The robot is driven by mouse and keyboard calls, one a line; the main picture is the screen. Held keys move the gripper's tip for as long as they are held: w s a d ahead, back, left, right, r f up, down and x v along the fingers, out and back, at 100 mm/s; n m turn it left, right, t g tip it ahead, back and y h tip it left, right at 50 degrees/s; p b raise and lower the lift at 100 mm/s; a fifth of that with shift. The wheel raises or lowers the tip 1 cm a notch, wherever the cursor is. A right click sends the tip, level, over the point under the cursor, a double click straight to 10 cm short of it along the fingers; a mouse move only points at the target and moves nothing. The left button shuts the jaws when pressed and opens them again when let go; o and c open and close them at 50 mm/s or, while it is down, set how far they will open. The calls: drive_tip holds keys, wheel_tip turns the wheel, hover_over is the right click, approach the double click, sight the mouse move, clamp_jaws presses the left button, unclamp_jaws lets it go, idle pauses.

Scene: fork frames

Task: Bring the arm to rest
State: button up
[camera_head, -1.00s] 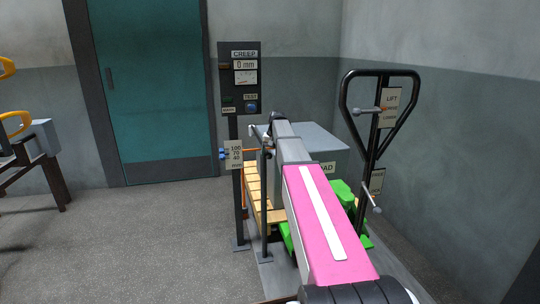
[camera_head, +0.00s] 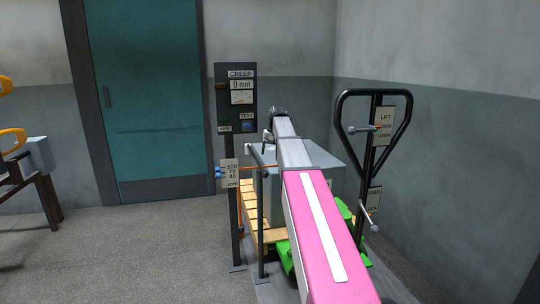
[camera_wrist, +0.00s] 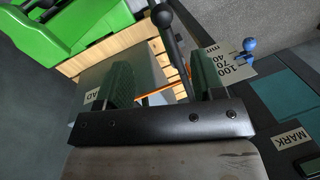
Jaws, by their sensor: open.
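My arm reaches from the lower middle of the head view, its pink link with a white stripe in front, over the pallet truck. My gripper is at its far end, mostly hidden behind my own arm there. In the wrist view my gripper (camera_wrist: 163,82) is open, with its two dark green pads apart. A black rod with a round knob (camera_wrist: 163,16) and a thin orange pointer (camera_wrist: 153,92) show beyond and between the pads. I cannot tell how far they are from the pads. The grey load box (camera_head: 325,160) lies beneath the arm and also shows in the wrist view.
The creep gauge post (camera_head: 236,105) with a scale plate (camera_head: 229,173) stands left of the arm. The black pallet truck handle (camera_head: 345,120) stands at right, near the wall. A wooden pallet (camera_head: 250,203) is below. Open floor (camera_head: 130,250) lies left, before a teal door (camera_head: 150,100).

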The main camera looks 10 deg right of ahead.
drive_tip(key=shift+f, duration=0.1)
drive_tip(key=s+a+f+h, duration=0.1)
drive_tip(key=s+a+f, duration=0.2)
drive_tip(key=s+f, duration=0.55)
drive_tip(key=s+a+f, duration=0.3)
drive_tip(key=s+f, duration=0.3)
drive_tip(key=f, duration=0.6)
drive_tip(key=s+a+f+n, duration=0.1)
drive_tip(key=s+a+f, duration=0.1)
drive_tip(key=s+f, duration=0.5)
drive_tip(key=s+a+f+n+h, duration=0.1)
drive_tip(key=s+f, duration=0.5)
drive_tip(key=s, duration=0.6)
drive_tip(key=shift+s+a+f, duration=0.3)
drive_tip(key=shift+a+f, duration=0.1)
drive_tip(key=shift+a, duration=0.5)
